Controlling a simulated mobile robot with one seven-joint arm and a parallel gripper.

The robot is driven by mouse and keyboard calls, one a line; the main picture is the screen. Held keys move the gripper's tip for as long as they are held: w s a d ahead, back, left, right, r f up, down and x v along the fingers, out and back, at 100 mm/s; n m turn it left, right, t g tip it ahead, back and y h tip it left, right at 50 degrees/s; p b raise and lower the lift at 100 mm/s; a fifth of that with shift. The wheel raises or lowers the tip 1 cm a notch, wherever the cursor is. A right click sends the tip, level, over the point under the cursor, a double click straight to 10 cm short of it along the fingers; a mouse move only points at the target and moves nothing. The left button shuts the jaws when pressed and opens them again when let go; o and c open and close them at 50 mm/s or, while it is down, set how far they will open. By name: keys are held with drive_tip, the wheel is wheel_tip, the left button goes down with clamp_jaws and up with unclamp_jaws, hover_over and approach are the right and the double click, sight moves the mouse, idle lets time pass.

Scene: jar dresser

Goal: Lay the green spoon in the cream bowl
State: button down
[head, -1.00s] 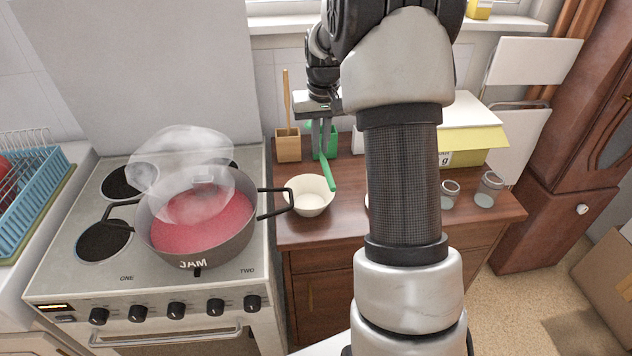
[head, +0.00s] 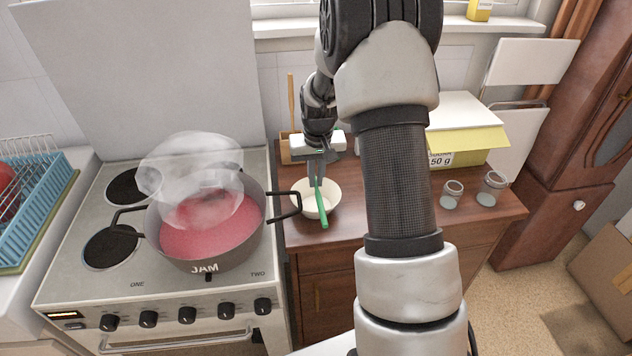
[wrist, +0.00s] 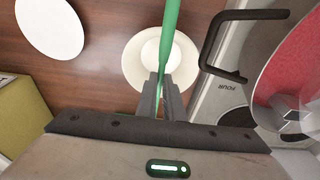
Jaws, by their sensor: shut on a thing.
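The green spoon (head: 321,208) is held in my gripper (head: 316,183), which is shut on it. In the wrist view the spoon (wrist: 169,35) runs up from between the fingers (wrist: 165,85) across the bowl. The cream bowl (head: 333,190) stands on the wooden dresser just right of the stove. The spoon is over the bowl, with its lower end past the near rim in the head view. I cannot tell whether the spoon touches the bowl. In the wrist view the bowl (wrist: 133,62) lies beyond the fingertips.
A pot of red jam (head: 205,262) steams on the stove, its handle (head: 290,205) close to the bowl's left. A wooden utensil holder (head: 289,150) stands behind. Two glass jars (head: 451,195) and a yellow-and-white box (head: 470,140) are to the right. A white round thing (wrist: 50,25) shows in the wrist view.

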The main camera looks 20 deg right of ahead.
drive_tip(key=shift+f+b, duration=0.3)
drive_tip(key=shift+f, duration=0.8)
drive_tip(key=c, duration=1.9)
unclamp_jaws()
drive_tip(key=shift+r, duration=0.1)
